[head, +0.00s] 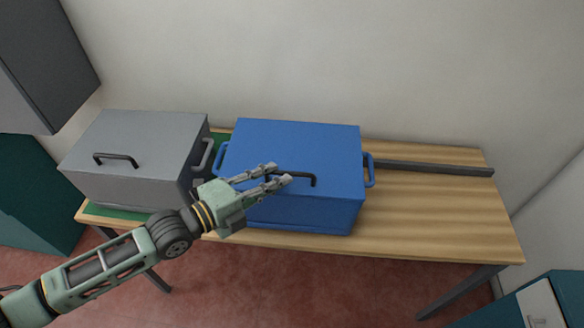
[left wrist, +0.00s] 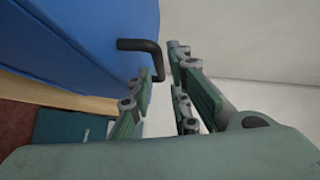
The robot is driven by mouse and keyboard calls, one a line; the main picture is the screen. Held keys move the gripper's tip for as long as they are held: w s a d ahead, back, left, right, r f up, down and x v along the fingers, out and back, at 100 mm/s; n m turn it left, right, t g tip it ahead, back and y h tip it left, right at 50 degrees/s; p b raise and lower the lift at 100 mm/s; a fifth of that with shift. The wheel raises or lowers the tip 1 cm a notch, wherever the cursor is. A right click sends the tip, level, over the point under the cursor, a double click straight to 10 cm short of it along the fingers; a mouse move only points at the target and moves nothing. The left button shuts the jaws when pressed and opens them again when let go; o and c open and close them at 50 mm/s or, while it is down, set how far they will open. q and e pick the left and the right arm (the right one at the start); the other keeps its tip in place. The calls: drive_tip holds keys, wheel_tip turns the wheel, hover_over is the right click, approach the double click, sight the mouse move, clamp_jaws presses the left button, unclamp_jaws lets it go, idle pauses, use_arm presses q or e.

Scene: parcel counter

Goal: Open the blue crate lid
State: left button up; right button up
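The blue crate (head: 300,212) stands on the wooden table with its flat lid (head: 300,142) down. A dark bar handle (head: 314,181) is on the lid's front part; its left end is partly hidden by my fingers. My left gripper (head: 278,174) is over the lid's front left at the handle. Its two fingers are apart. In the left wrist view, the handle (left wrist: 140,45) appears just ahead of the open fingertips (left wrist: 163,62), its bent end in line with the gap between them. I cannot tell whether a finger touches it. My right gripper is not in view.
A grey crate (head: 150,135) with a dark handle stands left of the blue one on a green mat (head: 112,212). A dark bar (head: 435,169) lies along the table's back right. The table's right part (head: 440,215) is clear. A wall rises behind.

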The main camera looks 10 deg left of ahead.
sight(291, 174)
use_arm(q)
drive_tip(key=shift+w+d+r, duration=0.1)
drive_tip(key=shift+w+d, duration=0.5)
drive_tip(key=shift+w, duration=0.05)
drive_tip(key=x, duration=0.2)
drive_tip(key=shift+w+d+f+p, duration=0.2)
drive_tip(key=shift+w+d+p, duration=0.1)
drive_tip(key=shift+p, duration=0.1)
drive_tip(key=shift+w+d+f, duration=0.1)
drive_tip(key=shift+d+f, duration=0.05)
drive_tip(key=shift+d, duration=0.1)
clamp_jaws()
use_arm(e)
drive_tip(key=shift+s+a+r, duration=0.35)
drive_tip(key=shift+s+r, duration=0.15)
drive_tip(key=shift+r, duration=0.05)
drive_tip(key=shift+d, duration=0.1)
